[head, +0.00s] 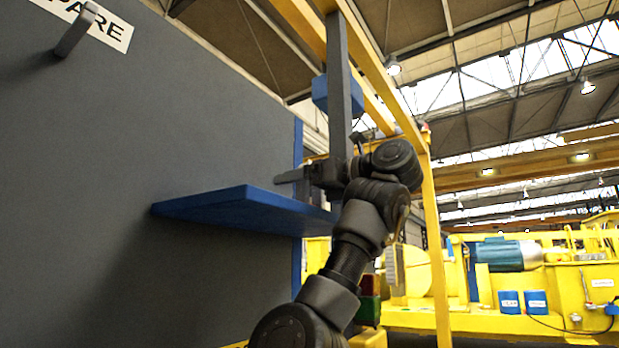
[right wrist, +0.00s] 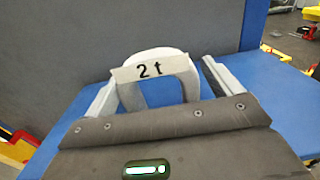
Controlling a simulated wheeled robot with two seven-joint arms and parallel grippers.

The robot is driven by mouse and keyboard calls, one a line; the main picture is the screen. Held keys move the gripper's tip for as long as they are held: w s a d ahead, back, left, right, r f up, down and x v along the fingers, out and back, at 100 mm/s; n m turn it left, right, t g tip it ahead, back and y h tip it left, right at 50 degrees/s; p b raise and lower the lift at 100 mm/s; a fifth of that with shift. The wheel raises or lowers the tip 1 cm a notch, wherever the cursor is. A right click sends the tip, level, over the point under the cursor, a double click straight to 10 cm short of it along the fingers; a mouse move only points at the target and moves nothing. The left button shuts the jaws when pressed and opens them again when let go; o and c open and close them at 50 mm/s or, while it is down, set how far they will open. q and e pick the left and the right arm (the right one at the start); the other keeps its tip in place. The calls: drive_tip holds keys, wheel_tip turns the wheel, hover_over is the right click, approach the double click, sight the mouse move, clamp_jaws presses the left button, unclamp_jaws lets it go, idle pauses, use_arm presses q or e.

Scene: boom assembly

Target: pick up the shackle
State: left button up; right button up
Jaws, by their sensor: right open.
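The shackle (right wrist: 158,58) is a pale U-shaped piece with a white "2 t" label across its bend. It stands out in the right wrist view on the blue shelf (right wrist: 275,110), near the grey wall. My right gripper (right wrist: 159,76) is open, with one finger on each side of the shackle and a gap to it at the right. The shackle's lower ends are hidden behind the gripper body. In the head view my right gripper (head: 292,176) is just above the blue shelf (head: 240,205), and I cannot make out the shackle there. My left gripper is not in view.
A grey panel (head: 130,150) with a hook and a partly cut-off sign rises behind the shelf. A dark upright post with a blue block (head: 320,93) stands close behind my right wrist. A yellow frame post (head: 435,240) and yellow machinery (head: 460,318) are to the right.

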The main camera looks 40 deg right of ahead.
drive_tip(key=shift+w, duration=0.2)
drive_tip(key=shift+s, duration=0.15)
drive_tip(key=shift+c, duration=0.2)
drive_tip(key=c, duration=1.4)
drive_tip(key=shift+c, duration=0.3)
drive_tip(key=shift+r, duration=0.1)
drive_tip(key=shift+r+b, duration=0.55)
drive_tip(key=shift+r, duration=0.2)
drive_tip(key=s+d+r+p, duration=0.2)
drive_tip(key=s+d+r, duration=0.5)
drive_tip(key=d+r, duration=0.4)
drive_tip(key=shift+d+r, duration=0.15)
drive_tip(key=shift+d, duration=0.45)
